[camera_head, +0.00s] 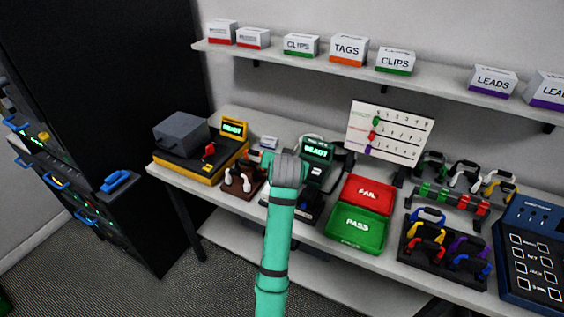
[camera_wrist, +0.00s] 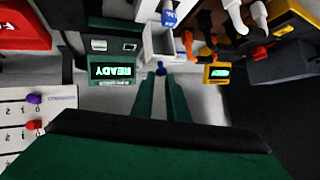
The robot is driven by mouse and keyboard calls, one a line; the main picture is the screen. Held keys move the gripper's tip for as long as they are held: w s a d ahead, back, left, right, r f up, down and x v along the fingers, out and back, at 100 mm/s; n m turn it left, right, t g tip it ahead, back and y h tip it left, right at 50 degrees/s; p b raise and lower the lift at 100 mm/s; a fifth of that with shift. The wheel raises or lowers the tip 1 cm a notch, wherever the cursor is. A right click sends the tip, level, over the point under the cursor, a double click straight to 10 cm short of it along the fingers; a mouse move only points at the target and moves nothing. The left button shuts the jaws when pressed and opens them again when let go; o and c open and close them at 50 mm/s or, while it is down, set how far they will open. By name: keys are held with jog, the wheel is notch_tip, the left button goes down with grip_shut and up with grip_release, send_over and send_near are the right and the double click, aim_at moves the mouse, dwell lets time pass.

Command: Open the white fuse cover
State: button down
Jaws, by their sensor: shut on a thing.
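A small white box (camera_wrist: 158,40), which looks like the fuse holder with its white cover, stands between the two READY units in the wrist view. A small blue knob (camera_wrist: 160,69) is at its near edge. My gripper (camera_wrist: 161,78) has its two green fingers close together with the blue knob between their tips. I cannot tell clearly how far the cover is raised. In the head view my gripper (camera_head: 272,162) is at the back of the bench, and my wrist hides its fingertips and most of the contact. Part of the white box (camera_head: 268,142) shows behind it.
A green READY tester (camera_head: 318,150) is close on the right. A yellow READY unit (camera_head: 233,130) and a brown stand with white-handled leads (camera_head: 243,178) are on the left. Red FAIL (camera_head: 368,193) and green PASS (camera_head: 356,227) trays lie right. A shelf (camera_head: 365,68) hangs above.

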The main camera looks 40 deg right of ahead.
jog(key=shift+w+d+r, duration=0.1)
jog(key=shift+d+r, duration=0.05)
jog(key=shift+r, duration=0.3)
jog(key=c, duration=1.7)
grip_release()
jog(key=shift+c, duration=0.2)
jog(key=shift+f, duration=0.2)
jog(key=v, duration=1.1)
jog(key=shift+f, duration=0.15)
jog(key=shift+c, duration=0.3)
